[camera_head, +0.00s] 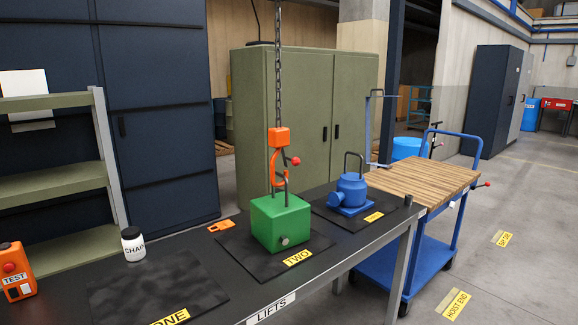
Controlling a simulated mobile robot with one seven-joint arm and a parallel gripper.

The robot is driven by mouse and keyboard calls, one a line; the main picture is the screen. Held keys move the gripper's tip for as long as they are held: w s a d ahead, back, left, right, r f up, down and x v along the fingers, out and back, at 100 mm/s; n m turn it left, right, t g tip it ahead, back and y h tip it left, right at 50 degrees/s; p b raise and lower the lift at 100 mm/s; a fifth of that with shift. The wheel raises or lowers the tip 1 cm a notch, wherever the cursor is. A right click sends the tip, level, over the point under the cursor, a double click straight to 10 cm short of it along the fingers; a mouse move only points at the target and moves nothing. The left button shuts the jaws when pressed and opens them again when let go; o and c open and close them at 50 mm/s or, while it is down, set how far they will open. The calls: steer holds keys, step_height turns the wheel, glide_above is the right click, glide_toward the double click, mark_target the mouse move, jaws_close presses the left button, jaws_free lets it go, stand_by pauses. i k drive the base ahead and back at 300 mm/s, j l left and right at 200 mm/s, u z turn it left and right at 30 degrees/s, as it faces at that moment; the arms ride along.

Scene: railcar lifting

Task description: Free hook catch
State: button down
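An orange hook (274,168) hangs below an orange block (278,138) on a dark chain (278,70). A small lever with a red ball end (295,161), which looks like the catch, sticks out to the hook's right. The hook's lower end meets the dark upright loop on top of a green block (280,222); whether it passes through the loop is too small to tell. The green block sits on the dark pad labelled TWO (298,257). My gripper is not in view.
The black bench (190,246) also holds a blue lidded load (350,192), an orange tag (221,226), a white CHAIN jar (133,244) and an orange TEST box (17,271). Pad ONE (155,290) is bare. A wood-topped blue cart (425,182) stands right; open floor lies beyond.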

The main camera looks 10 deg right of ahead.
mark_target(295, 161)
steer(key=i+l, duration=0.15)
steer(key=l, duration=0.25)
steer(key=i+l+u, duration=0.15)
steer(key=l, duration=0.3)
steer(key=i+l, duration=0.15)
steer(key=l, duration=0.25)
steer(key=i+l+u, duration=0.1)
steer(key=l, duration=0.35)
